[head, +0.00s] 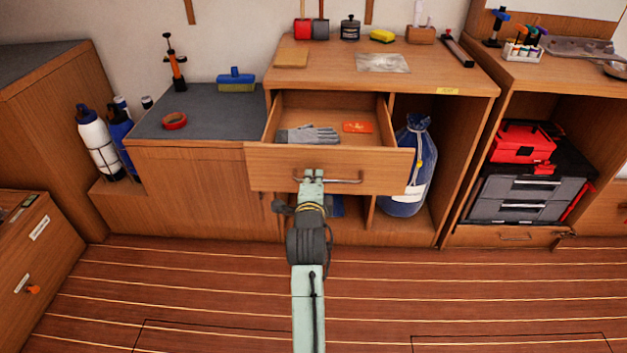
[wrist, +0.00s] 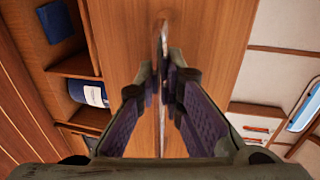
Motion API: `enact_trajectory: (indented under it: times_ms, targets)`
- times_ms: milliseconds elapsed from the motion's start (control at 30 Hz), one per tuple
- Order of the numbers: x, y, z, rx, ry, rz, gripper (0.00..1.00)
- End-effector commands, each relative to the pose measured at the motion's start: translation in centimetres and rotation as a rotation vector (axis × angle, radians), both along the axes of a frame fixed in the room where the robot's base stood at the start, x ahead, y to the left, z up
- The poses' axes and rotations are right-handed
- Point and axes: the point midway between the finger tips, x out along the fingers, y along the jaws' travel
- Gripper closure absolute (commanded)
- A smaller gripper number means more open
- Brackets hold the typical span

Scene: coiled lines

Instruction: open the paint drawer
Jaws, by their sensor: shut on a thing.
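The drawer (head: 220,168) in the middle wooden cabinet stands pulled out, with its inside showing from above. A pair of grey gloves (head: 307,135) and an orange-red item (head: 357,127) lie in it. Its front carries a metal bar handle (head: 345,181). My gripper (head: 311,176) is at the left part of this handle. In the wrist view my gripper (wrist: 167,78) has its fingertips closed around the handle bar (wrist: 162,40), against the wooden drawer front (wrist: 205,40). The head view shows the fingertips only small.
A blue bag (head: 408,165) stands in the open compartment right of the drawer. Tools and sponges stand on the cabinet top (head: 330,75). A red toolbox (head: 523,142) sits on a grey drawer case in the right cabinet. The plank floor (head: 440,300) in front is clear.

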Motion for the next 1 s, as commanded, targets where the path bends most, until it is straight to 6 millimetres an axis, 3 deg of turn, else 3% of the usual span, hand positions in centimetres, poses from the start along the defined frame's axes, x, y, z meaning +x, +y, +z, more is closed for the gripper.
enact_trajectory:
  times_ms: [100, 133, 267, 567, 1000]
  targets:
    - [0.0, 0.0, 0.0, 0.0, 0.0, 0.001, 1.0]
    - [0.0, 0.0, 0.0, 0.0, 0.0, 0.001, 0.9]
    - [0.0, 0.0, 0.0, 0.0, 0.0, 0.001, 0.82]
    - [-0.2, 0.0, 0.0, 0.0, 0.0, 0.0, 0.82]
    - [-6.3, 0.0, 1.3, 0.0, 0.0, 0.001, 0.82]
